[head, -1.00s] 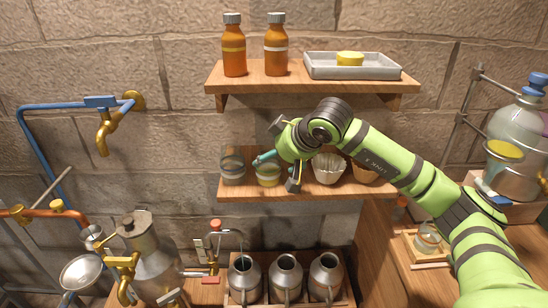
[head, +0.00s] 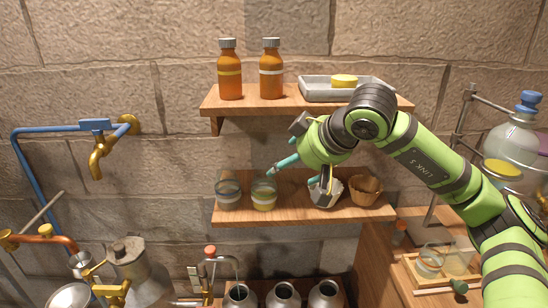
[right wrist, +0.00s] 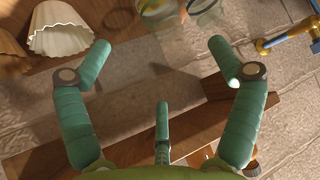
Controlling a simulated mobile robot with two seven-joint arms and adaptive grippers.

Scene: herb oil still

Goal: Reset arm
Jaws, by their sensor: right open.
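My right arm comes in from the right in the head view. Its green gripper with teal fingers (head: 297,180) hangs in front of the lower shelf, right of and above a glass jar with yellowish contents (head: 263,194). In the right wrist view the gripper (right wrist: 158,48) has its fingers spread wide with nothing between them. The jar bottoms show at the top of that view, beyond the fingertips. A second glass jar (head: 228,194) stands left of the first. A pale fluted cup (head: 326,192) is partly hidden behind the gripper. My left gripper is not in view.
The upper shelf (head: 300,98) holds two orange bottles (head: 230,70) and a grey tray (head: 315,90) with a yellow disc. A brown fluted cup (head: 366,190) stands on the lower shelf (head: 290,217). Metal pots (head: 283,294) stand below. A blue pipe with brass tap (head: 97,150) is left.

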